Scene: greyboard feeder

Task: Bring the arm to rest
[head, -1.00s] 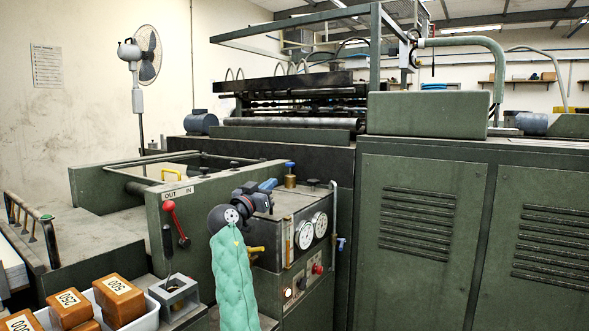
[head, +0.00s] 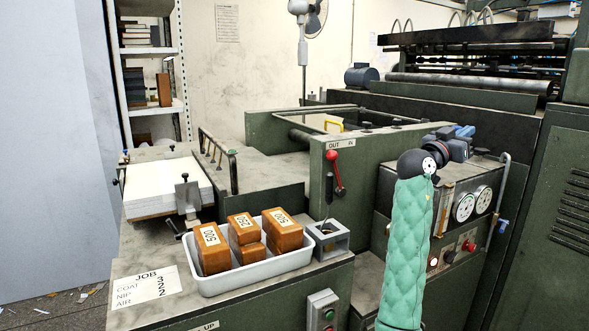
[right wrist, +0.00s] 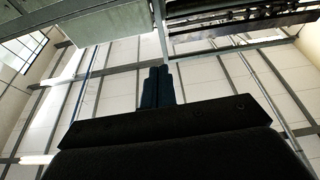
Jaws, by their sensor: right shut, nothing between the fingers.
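My right arm comes up from the bottom in the head view, in a green padded sleeve. My left gripper is not in either view.
A white tray (head: 207,280) with several numbered wooden blocks stands on the bench, left of my arm. A red-knobbed lever (head: 335,172) and two gauges (head: 473,203) flank the arm. A paper stack (head: 165,188) lies further left.

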